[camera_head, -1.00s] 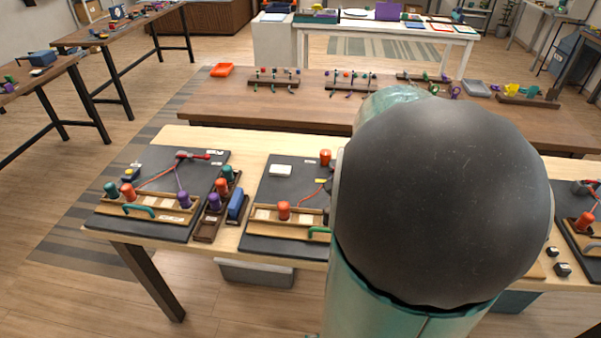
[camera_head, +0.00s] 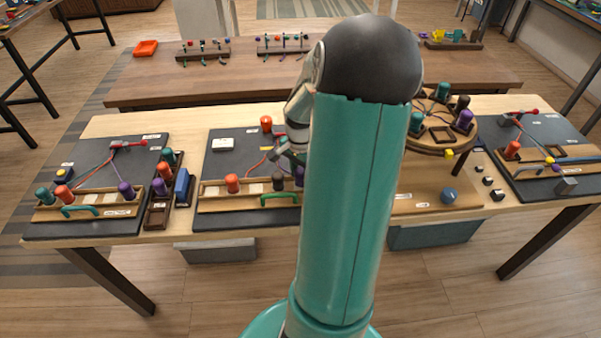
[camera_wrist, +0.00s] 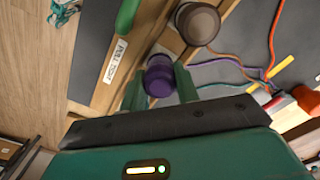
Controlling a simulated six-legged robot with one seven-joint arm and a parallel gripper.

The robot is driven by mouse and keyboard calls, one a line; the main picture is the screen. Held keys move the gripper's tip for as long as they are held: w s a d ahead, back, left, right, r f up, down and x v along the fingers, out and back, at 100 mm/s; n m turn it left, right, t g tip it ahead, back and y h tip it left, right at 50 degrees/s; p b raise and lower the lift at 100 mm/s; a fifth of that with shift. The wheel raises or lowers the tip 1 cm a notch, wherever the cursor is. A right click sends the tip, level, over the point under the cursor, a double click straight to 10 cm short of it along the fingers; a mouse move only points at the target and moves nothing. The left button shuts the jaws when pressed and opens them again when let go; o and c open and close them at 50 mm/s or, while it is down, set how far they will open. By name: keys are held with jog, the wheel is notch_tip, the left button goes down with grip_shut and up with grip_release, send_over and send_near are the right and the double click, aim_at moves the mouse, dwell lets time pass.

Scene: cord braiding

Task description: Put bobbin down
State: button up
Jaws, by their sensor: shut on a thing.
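A purple bobbin (camera_wrist: 159,78) is between the two green fingers of my gripper (camera_wrist: 160,88) in the wrist view, and the fingers are shut on it. It is at the wooden rack (camera_wrist: 108,98), beside a brown bobbin (camera_wrist: 197,22). Whether its base sits in the rack is hidden. In the head view the purple bobbin (camera_head: 299,178) shows partly behind my arm, at the right of the rack (camera_head: 225,206). The brown bobbin (camera_head: 279,184) and an orange bobbin (camera_head: 232,183) stand on that rack. A purple cord (camera_wrist: 215,60) runs toward the purple bobbin.
A green handle (camera_head: 281,196) is on the rack's front. A round braiding stand (camera_head: 432,138) with several bobbins is to the right. A left board holds another rack (camera_head: 100,210). My arm hides the middle of the table.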

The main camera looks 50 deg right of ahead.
aim_at(301, 171)
jog(key=shift+f, duration=0.5)
jog(key=o, duration=1)
jog(key=shift+r, duration=0.1)
notch_tip(301, 171, up, 12)
jog(key=r, duration=0.1)
jog(key=w+a+r+n+t+h, duration=0.15)
jog(key=a+r+n, duration=0.25)
jog(key=a, duration=0.5)
jog(key=w+a+r+n, duration=0.2)
jog(key=a+r+n, duration=0.15)
jog(key=a, duration=0.55)
jog(key=s+a+r+n+t, duration=0.1)
jog(key=s+a+n, duration=0.1)
jog(key=a, duration=0.4)
jog(key=s+a+n+t+y, duration=0.1)
jog(key=s+a+n, duration=0.1)
jog(key=a+n, duration=0.3)
jog(key=s+a+r+n+t, duration=0.1)
jog(key=s+a+n+t, duration=0.1)
jog(key=a+n, duration=0.2)
jog(key=shift+s+a+r+y, duration=0.1)
jog(key=shift+a+r+y, duration=0.05)
jog(key=shift+a, duration=0.6)
jog(key=shift+s+a+r+y, duration=0.1)
jog(key=shift+a+r, duration=0.05)
jog(key=shift+a, duration=0.55)
